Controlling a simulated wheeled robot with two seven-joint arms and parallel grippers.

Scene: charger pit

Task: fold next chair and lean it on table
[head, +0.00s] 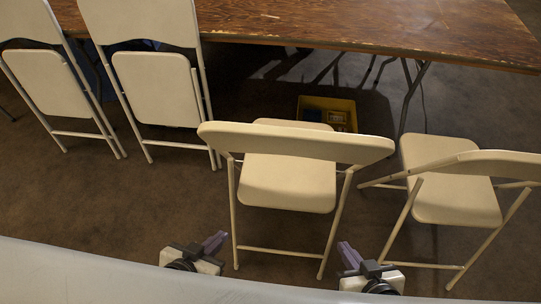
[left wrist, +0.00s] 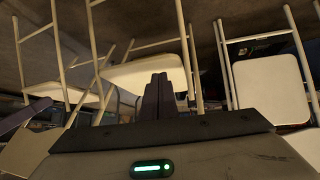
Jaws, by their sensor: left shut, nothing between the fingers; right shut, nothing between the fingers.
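An unfolded cream chair (head: 290,183) stands in the middle in the head view, its backrest towards me and its seat towards the table. A second unfolded chair (head: 455,200) stands to its right, angled. Two folded chairs (head: 155,88) (head: 48,82) lean on the brown wooden table (head: 350,25) at the left. My left gripper (head: 216,241) is shut and empty, low beside the middle chair's left leg. It also shows in the left wrist view (left wrist: 158,95), with a chair seat (left wrist: 150,72) behind it. My right gripper (head: 345,252) is shut and empty near that chair's right leg.
A yellow bin (head: 328,113) with small items stands on the floor under the table. Table legs (head: 412,95) stand behind the right chair. Dark carpet (head: 130,195) is clear in front of the folded chairs.

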